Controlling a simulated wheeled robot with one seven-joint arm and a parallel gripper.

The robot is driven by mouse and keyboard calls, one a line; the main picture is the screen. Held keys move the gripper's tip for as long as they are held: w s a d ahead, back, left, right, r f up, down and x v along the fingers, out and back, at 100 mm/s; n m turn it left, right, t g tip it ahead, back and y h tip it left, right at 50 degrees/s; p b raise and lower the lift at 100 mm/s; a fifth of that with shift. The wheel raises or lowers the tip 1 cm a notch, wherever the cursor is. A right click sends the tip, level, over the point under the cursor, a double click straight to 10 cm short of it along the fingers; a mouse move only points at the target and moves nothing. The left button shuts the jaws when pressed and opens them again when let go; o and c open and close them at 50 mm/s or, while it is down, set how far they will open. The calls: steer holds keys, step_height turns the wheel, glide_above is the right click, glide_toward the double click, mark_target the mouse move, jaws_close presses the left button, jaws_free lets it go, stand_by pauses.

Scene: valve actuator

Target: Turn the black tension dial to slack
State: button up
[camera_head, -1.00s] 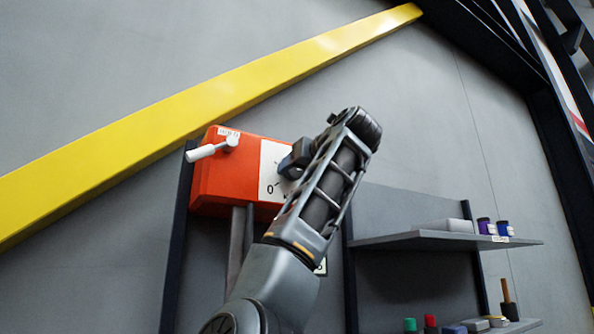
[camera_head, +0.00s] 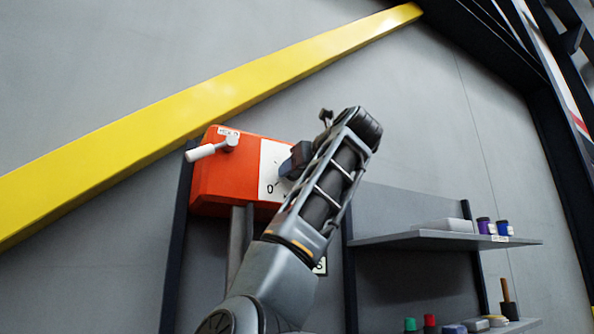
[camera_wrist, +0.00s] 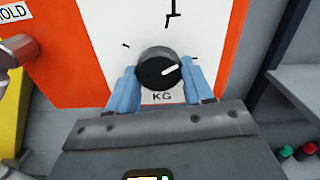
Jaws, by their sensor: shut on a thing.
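The black tension dial (camera_wrist: 158,70) is a round knob with a white pointer mark, on a white plate marked KG (camera_wrist: 100,22) in the wrist view. The pointer aims to the right and slightly up. My gripper (camera_wrist: 160,80) has its two blue fingers on either side of the dial, shut on it. In the head view my gripper (camera_head: 298,160) is against the white plate on the orange box (camera_head: 222,180). The dial is hidden there behind the gripper and arm.
A white-handled lever (camera_head: 212,149) sticks out of the box's left part. A yellow beam (camera_head: 220,100) crosses the wall behind. A grey shelf (camera_head: 420,240) with small containers stands to the right, with more items on a lower shelf.

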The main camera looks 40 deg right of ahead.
steer(key=shift+w+r+m+b, duration=0.1)
steer(key=shift+r+m+b, duration=0.1)
steer(key=shift+m, duration=8.3)
steer(key=shift+r+m+b, duration=0.1)
steer(key=shift+m+b, duration=0.1)
steer(key=shift+m, duration=8.3)
steer(key=o, duration=1)
steer(key=shift+r, duration=0.1)
steer(key=shift+o, duration=0.2)
steer(key=shift+a, duration=0.1)
steer(key=b+v, duration=0.2)
steer(key=v, duration=0.6)
steer(key=shift+b, duration=0.3)
